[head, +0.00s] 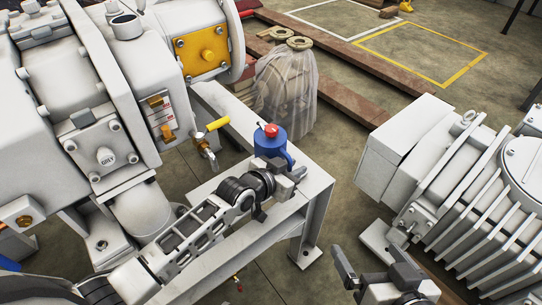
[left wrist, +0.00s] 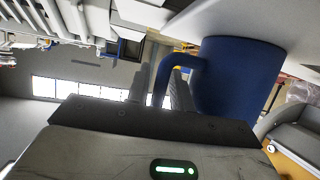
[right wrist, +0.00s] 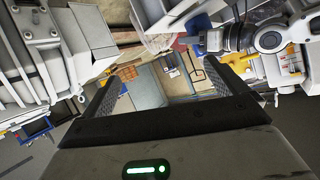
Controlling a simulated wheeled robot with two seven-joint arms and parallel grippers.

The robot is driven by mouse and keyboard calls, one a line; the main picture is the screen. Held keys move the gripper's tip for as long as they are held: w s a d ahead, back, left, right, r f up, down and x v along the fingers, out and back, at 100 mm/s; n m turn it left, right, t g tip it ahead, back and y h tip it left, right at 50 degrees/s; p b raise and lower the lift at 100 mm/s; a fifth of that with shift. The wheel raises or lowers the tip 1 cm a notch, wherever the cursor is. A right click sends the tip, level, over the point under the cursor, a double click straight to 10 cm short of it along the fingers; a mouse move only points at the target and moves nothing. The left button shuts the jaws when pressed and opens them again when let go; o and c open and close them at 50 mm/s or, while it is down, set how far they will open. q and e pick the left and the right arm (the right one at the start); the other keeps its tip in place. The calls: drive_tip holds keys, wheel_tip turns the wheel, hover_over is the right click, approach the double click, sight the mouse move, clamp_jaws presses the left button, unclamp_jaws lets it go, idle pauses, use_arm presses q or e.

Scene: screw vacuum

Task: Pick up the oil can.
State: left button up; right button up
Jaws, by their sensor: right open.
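The blue oil can (head: 270,143) with a red cap stands at the end of the light grey frame. My left gripper (head: 285,183) is right at its near side. In the left wrist view the can's blue body (left wrist: 238,80) fills the upper right, and its bent handle (left wrist: 184,64) reaches down between my left fingers, which are close together. Whether they press on the handle is not clear. My right gripper (head: 375,278) is open and empty, low in the head view, apart from the can. Its spread fingers show in the right wrist view (right wrist: 165,78).
A large grey pump (head: 105,155) with a yellow-handled valve (head: 216,124) stands left of the can. A finned grey machine (head: 460,200) is at the right. The light grey frame (head: 315,190) supports the can. A plastic-wrapped item (head: 287,90) stands behind. Floor shows between the machines.

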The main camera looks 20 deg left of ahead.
use_arm(q)
clamp_jaws()
drive_tip(key=shift+w+r, duration=0.1)
